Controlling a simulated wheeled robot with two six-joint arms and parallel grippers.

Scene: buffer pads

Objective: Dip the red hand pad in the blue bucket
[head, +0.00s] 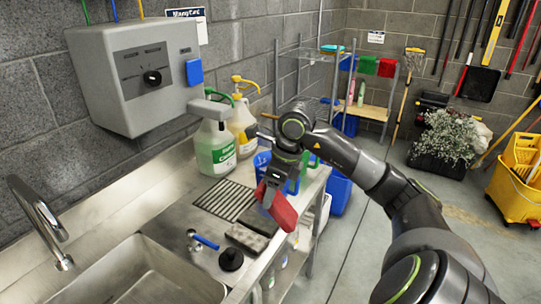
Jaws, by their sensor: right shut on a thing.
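The red hand pad (282,212) hangs tilted over the front edge of the steel counter, with a dark part along its left side. My right gripper (271,191) is shut on it and holds it in the air. The blue bucket (262,161) stands on the counter just behind my right gripper, which hides much of it. The pad is in front of the bucket, outside it. My left gripper is not in view.
Jugs with green (214,146) and yellow (241,122) pumps stand left of the bucket. A drain grate (225,199), a dark grey block (247,237), a blue-handled tool (206,241) and a sink (150,275) are nearer. Another blue container (339,192) stands beyond the counter's end.

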